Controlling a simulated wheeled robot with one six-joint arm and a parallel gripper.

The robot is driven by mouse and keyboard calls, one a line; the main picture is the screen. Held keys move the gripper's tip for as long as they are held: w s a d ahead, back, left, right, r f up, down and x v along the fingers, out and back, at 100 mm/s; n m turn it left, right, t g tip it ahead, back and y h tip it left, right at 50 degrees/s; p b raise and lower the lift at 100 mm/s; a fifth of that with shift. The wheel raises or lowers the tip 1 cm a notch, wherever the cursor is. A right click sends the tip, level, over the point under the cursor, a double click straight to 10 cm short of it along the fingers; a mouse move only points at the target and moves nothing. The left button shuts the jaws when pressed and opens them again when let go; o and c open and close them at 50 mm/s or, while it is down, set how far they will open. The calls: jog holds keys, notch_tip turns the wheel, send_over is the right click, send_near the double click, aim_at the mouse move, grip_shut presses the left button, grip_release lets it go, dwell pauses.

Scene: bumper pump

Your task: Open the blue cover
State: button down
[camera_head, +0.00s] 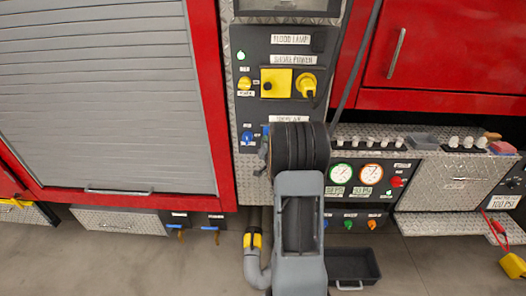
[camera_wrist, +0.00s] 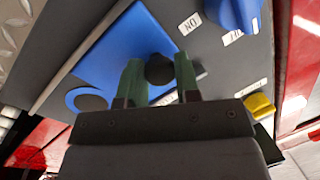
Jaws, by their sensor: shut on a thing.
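The blue cover (camera_wrist: 118,42) is a flat blue plate on a grey panel in the wrist view, tilted in the picture. A round black knob (camera_wrist: 160,70) stands at its lower part. My gripper (camera_wrist: 159,66) has one green finger on each side of this knob and is shut on it. The cover looks flat against the panel, though its edges near my fingers are partly hidden. In the head view my arm hides the cover almost wholly; only a sliver of blue (camera_head: 265,130) shows beside it.
A blue dial (camera_wrist: 238,12) and a yellow knob (camera_wrist: 260,106) sit on the panel near my gripper. In the head view, a yellow cover (camera_head: 275,82) and a yellow plug (camera_head: 306,84) are above my arm. Gauges (camera_head: 340,173) are to the right, and a grey hose (camera_head: 253,265) is below.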

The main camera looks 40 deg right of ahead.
dwell(0.3)
jog(key=c, duration=0.8)
grip_release()
jog(key=shift+w+a, duration=0.1)
jog(key=b+v, duration=0.2)
jog(key=v, duration=1.1)
jog(key=shift+s+a, duration=0.2)
jog(key=shift+s, duration=0.15)
